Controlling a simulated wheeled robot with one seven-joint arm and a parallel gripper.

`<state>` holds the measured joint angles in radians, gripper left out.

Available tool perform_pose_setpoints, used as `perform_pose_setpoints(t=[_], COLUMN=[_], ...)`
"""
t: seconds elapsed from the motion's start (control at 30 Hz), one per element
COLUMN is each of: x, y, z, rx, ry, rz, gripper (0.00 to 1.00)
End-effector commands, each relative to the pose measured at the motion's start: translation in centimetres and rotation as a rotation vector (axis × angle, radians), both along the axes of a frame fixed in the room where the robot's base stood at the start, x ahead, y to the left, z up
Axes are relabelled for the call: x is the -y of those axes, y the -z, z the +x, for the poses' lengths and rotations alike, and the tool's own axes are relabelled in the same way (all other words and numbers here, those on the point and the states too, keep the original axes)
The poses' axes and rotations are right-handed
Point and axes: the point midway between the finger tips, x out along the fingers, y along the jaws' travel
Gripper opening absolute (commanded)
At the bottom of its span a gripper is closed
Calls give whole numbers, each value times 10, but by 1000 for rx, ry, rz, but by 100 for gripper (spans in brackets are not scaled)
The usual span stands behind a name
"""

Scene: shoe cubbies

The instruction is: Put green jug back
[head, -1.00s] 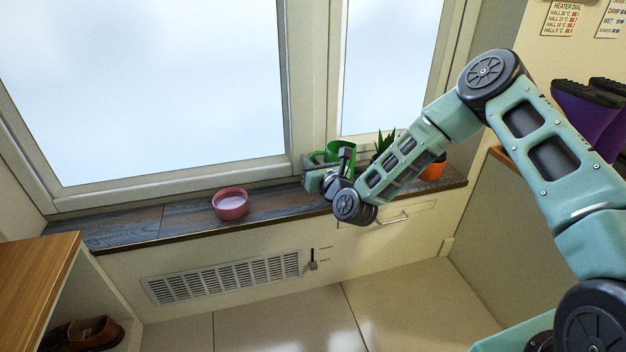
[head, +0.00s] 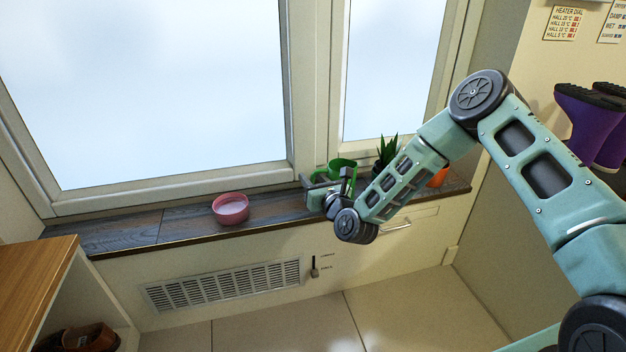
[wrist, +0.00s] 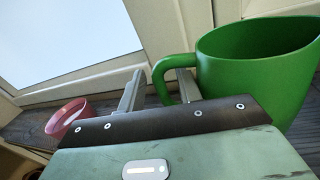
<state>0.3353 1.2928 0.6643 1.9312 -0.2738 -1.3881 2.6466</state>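The green jug (head: 343,164) is at the right part of the dark wooden window sill (head: 185,222), upright, left of a potted plant. Its base is hidden behind my arm, so contact with the sill cannot be seen. In the wrist view the jug (wrist: 258,70) fills the right side, with its handle pointing left. My gripper (wrist: 160,88) is at the handle, one finger on each side of it. The fingers stand apart, with visible gaps to the handle. In the head view my gripper (head: 318,187) is just left of the jug.
A pink bowl (head: 231,208) stands on the sill to the left, also in the wrist view (wrist: 70,115). The window rises behind. The sill between bowl and gripper is clear.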

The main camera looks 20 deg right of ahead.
Motion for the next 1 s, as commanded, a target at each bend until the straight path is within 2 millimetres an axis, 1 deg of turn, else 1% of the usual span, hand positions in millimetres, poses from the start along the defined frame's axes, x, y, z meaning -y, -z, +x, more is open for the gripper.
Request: perform_pose_setpoints(t=[0.17, 0.27, 0.37, 0.6, 0.7, 0.8, 0.9, 0.97, 1.0], x=[0, 2, 6, 17, 21, 23, 24, 21, 16], y=[-4, -4, -5, -5, -5, -4, -3, -5, -6], z=[0, -10, -28, -78, -95, -107, -114, -116, -117], rx=[0, -4, -6, -6, -5, -3, -1, -3, -4], ry=[-1, 0, 1, 0, 2, 0, -1, -17, -39], rz=[-1, 0, 2, 3, 3, 1, -2, -25, -61], gripper=[34, 34, 34, 34, 34, 34, 34, 34, 34])
